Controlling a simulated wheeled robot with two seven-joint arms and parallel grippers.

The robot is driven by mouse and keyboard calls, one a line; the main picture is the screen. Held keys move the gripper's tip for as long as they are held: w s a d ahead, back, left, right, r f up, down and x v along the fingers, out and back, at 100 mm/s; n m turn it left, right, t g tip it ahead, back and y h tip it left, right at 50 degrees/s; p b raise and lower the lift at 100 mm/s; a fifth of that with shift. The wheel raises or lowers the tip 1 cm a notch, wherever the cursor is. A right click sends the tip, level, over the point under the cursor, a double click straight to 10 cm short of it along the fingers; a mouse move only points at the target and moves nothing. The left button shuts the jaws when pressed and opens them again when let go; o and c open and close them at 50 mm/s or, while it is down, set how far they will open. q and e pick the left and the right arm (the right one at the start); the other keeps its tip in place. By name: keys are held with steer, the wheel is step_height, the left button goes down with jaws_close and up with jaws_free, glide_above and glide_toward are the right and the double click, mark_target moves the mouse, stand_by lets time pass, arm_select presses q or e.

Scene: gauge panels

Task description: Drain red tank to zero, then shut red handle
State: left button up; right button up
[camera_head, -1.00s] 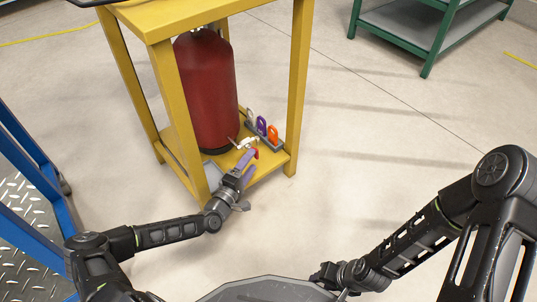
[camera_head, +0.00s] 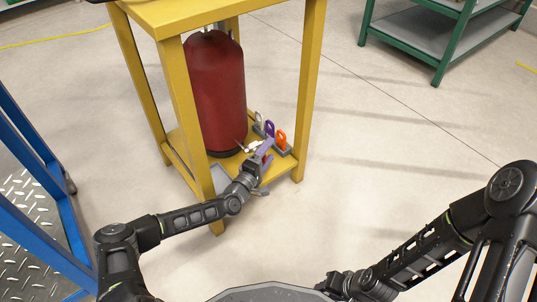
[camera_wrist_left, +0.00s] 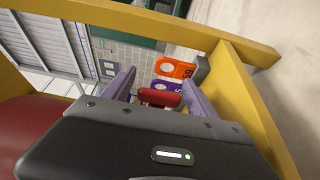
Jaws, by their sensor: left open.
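The red tank (camera_head: 217,95) stands upright on the lower shelf of a yellow stand. A small white valve fitting (camera_head: 250,147) sticks out low on its right side. The red handle (camera_wrist_left: 160,97) shows in the left wrist view between my left gripper's two purple-grey fingers. My left gripper (camera_head: 264,152) is open at the valve, and the fingers stand on either side of the handle with gaps; contact cannot be told. In the head view the gripper hides the handle. My right gripper (camera_head: 340,284) is low at the bottom, and its fingers are not clear. No gauge reading is visible.
Orange (camera_head: 281,139), purple (camera_head: 269,128) and white (camera_head: 259,120) tags stand in a grey rack beside the tank. The yellow stand's legs (camera_head: 308,90) flank my left gripper. A blue frame (camera_head: 35,150) is at left and a green shelf (camera_head: 440,35) at back right. The floor at right is clear.

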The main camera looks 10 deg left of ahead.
arm_select(q)
steer(key=c, duration=1.4)
